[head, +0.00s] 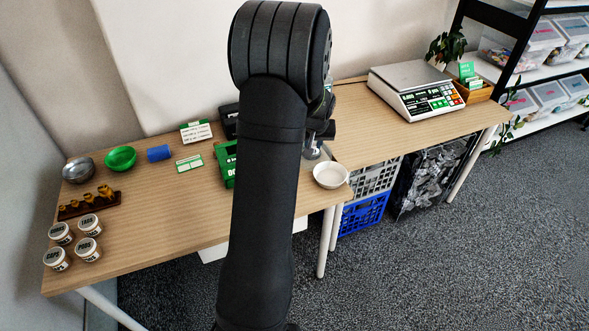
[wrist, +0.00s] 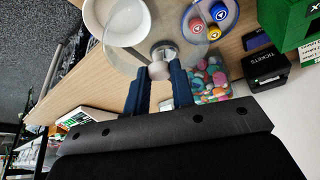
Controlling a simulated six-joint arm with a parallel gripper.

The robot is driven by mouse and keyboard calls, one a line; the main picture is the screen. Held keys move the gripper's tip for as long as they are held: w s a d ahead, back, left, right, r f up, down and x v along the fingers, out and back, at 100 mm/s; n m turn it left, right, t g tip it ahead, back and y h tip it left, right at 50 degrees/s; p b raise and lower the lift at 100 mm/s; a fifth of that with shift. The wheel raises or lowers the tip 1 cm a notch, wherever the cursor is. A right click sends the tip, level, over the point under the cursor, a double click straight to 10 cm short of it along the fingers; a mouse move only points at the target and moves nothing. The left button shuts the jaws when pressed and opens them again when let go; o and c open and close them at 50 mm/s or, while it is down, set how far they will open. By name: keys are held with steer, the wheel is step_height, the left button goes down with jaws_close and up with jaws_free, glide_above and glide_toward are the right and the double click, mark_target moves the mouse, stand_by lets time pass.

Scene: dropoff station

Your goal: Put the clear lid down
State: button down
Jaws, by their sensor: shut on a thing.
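The clear lid (wrist: 158,68) is a see-through disc with a round grey knob, near the top middle of the wrist view. My gripper (wrist: 161,78) is shut on the knob, one dark blue finger on each side. The disc extends beyond the fingers, over the wooden table (wrist: 82,88). A clear container of small coloured pieces (wrist: 212,88) stands beside the right finger; the lid's edge lies near or over its picture area, and I cannot tell the height between them. In the head view my arm hides most of the gripper and lid.
A white bowl (head: 331,176) stands by the table edge. A scale (head: 405,80) stands further right. Jars and bowls fill the left end.

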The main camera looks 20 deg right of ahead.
steer(key=s+a, duration=0.2)
steer(key=s, duration=0.9)
steer(key=shift+w+a+f, duration=1.05)
steer(key=shift+w+f, duration=0.4)
steer(key=shift+f, duration=0.5)
steer(key=shift+w+a+f, duration=1)
steer(key=shift+w+f, duration=0.45)
steer(key=shift+f, duration=0.55)
steer(key=shift+w+a+f, duration=1.05)
steer(key=shift+w+f, duration=0.4)
steer(key=shift+f, duration=0.5)
steer(key=shift+f, duration=0.15)
steer(key=c, duration=1.2)
jaws_free()
steer(key=shift+c, duration=0.2)
steer(key=v, duration=1.2)
steer(key=shift+a, duration=0.1)
